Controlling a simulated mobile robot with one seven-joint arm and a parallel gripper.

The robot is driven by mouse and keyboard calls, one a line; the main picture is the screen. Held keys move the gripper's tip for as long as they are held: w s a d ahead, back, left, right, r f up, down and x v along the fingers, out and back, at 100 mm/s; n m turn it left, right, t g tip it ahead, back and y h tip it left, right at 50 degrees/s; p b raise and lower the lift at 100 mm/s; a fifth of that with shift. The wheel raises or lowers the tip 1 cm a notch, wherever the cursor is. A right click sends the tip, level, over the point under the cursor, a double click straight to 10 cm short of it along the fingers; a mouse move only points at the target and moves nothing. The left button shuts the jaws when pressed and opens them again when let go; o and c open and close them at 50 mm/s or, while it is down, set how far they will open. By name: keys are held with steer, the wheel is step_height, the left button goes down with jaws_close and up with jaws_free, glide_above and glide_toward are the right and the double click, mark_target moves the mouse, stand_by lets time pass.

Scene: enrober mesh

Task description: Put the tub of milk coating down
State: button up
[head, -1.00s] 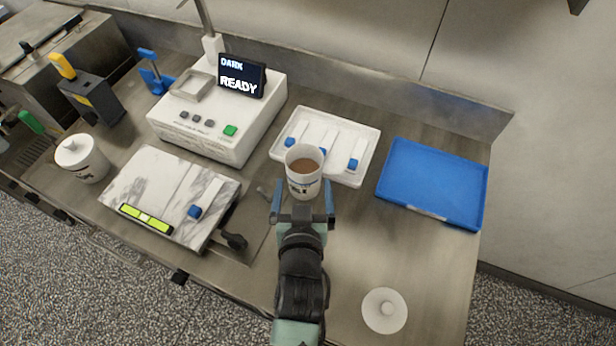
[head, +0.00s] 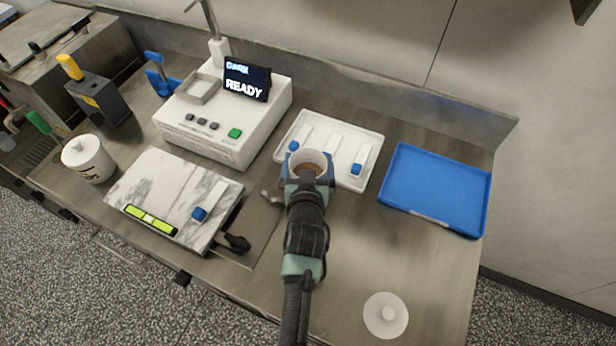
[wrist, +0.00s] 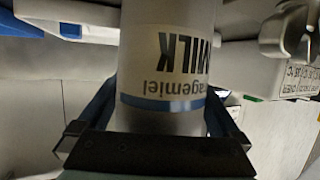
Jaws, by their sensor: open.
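The tub of milk coating (head: 308,157) is white and open-topped, with brown coating inside, in front of the white tray. In the wrist view the tub (wrist: 168,20) shows "MILK" upside down and a blue band. My gripper (head: 308,170) is open, with one blue finger on each side of the tub. In the wrist view my gripper (wrist: 160,115) has the tub between its fingers. My gripper hides the tub's lower body and base in the head view, so I cannot tell whether it rests on the counter.
A white tray (head: 375,128) with blue-ended strips lies just behind. A blue tray (head: 435,188) is at right, a white knobbed lid (head: 386,322) at front right. The marble slab (head: 165,180) and white machine (head: 200,145) are left.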

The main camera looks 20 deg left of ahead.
steer(key=shift+c, duration=0.2)
steer(key=c, duration=1.2)
jaws_close()
steer(key=shift+r, duration=0.2)
